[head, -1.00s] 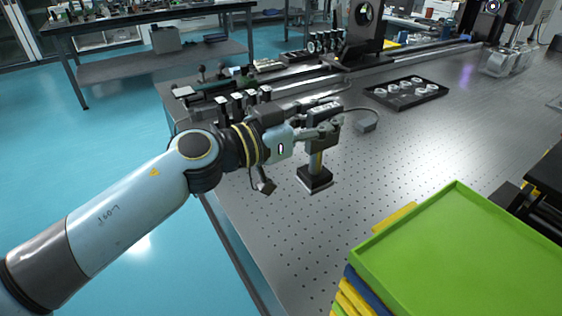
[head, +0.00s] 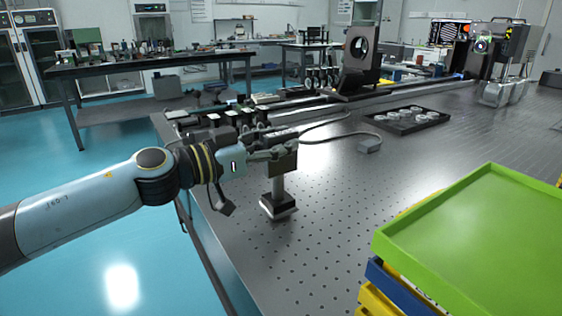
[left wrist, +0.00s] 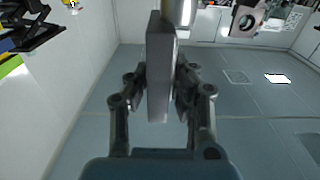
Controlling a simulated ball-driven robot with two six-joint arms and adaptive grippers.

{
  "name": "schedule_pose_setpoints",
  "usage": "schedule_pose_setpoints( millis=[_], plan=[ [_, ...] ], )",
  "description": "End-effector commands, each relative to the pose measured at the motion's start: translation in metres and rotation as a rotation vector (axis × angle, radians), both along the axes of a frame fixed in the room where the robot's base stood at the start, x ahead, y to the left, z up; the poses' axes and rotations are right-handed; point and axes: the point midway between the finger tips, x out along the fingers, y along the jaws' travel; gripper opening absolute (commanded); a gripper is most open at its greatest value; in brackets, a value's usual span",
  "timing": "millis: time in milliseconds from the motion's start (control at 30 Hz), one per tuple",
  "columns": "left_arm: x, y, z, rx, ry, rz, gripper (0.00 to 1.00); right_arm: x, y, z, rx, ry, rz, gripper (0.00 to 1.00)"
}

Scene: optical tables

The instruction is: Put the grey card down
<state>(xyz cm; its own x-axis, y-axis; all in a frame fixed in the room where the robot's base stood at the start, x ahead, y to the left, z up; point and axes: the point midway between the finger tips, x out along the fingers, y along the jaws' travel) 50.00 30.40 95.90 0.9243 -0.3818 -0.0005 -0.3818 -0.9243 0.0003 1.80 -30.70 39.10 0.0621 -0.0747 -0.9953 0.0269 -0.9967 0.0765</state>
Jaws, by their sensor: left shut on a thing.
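My left gripper (head: 278,153) is shut on the grey card (head: 284,164), which looks dark olive-grey in the head view. The left wrist view shows the card (left wrist: 160,75) edge-on, upright between the two fingers of the gripper (left wrist: 160,88). A metal post (head: 278,187) on a square black base (head: 278,207) stands on the table directly below the card in the head view. The card hides the top of the post there, and I cannot tell whether they touch. My right gripper is not in view.
The perforated optical table (head: 330,215) has bare room right of the post. A green tray (head: 480,230) sits on blue and yellow trays at the front right.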

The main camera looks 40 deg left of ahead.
Motion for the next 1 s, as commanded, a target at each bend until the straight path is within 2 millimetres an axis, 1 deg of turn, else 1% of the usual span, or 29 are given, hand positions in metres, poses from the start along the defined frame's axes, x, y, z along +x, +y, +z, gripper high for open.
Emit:
schedule_pose_setpoints(
  millis=[33, 267, 433, 467, 600, 833, 1000],
  plan=[
    [0.0003, -0.0003, -0.0079, 0.001, -0.001, -0.001, 0.00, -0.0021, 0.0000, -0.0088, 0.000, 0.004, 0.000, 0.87],
    [0.0003, -0.0004, -0.0041, 0.000, -0.003, -0.001, 0.00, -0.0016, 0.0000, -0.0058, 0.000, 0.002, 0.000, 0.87],
    [0.0002, -0.0005, -0.0084, -0.001, -0.003, -0.001, 0.00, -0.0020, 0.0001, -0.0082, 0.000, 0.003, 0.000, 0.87],
    [0.0000, -0.0003, -0.0087, 0.000, -0.001, -0.001, 0.23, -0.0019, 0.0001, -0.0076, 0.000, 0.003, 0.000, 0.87],
    [0.0000, -0.0003, -0.0084, 0.000, -0.001, -0.001, 0.42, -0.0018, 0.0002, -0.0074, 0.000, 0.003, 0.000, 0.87],
    [0.0000, -0.0002, -0.0085, 0.000, 0.000, -0.001, 0.43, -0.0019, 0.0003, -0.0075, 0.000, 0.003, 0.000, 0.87],
    [0.0007, 0.0002, -0.0049, 0.000, 0.000, -0.001, 0.43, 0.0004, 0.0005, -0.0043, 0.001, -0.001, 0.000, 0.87]
  ],
)
